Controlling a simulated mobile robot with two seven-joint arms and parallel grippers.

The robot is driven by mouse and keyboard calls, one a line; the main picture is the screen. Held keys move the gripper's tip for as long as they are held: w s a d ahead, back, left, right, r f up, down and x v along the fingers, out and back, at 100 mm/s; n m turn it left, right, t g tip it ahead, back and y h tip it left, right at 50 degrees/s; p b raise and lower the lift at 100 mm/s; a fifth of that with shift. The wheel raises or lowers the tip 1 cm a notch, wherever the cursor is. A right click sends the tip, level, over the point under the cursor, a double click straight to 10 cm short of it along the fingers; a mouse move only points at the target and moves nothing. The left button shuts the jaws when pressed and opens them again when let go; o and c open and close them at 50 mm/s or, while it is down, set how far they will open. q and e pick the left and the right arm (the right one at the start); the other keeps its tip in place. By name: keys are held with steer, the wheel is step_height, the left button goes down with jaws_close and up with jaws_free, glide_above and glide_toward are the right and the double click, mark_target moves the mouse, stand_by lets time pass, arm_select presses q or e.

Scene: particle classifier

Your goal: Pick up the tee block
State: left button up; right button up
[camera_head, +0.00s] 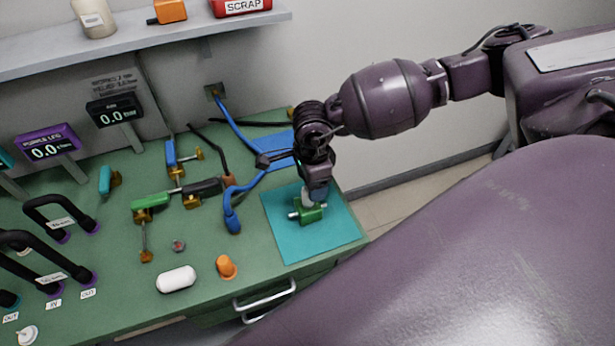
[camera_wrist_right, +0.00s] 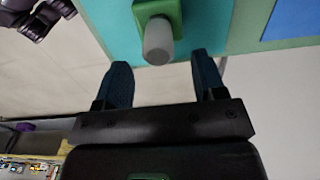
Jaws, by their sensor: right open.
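The tee block is a green block with pale grey round stubs (camera_head: 310,214) on a teal mat (camera_head: 283,241) at the right end of the green bench. In the right wrist view the green block (camera_wrist_right: 164,10) shows at the top, with one grey stub (camera_wrist_right: 158,42) pointing toward the jaws. My right gripper (camera_head: 314,194) is right above the block in the head view. In the wrist view its two dark blue fingers (camera_wrist_right: 160,72) are apart, and the stub's end lies about level with the gap between their tips. My left gripper is not in view.
Valves and fittings (camera_head: 176,190), blue and black hoses (camera_head: 240,135), a white capsule (camera_head: 177,279) and an orange piece (camera_head: 226,266) lie left of the mat. A blue mat (camera_head: 276,150) lies behind. The bench edge is close on the right.

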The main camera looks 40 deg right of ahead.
steer(key=shift+w+a+f, duration=0.1)
steer(key=shift+a+f, duration=0.1)
steer(key=shift+f, duration=1.3)
steer(key=shift+a+f, duration=0.15)
steer(key=shift+f, duration=1.3)
steer(key=shift+c, duration=0.2)
jaws_close()
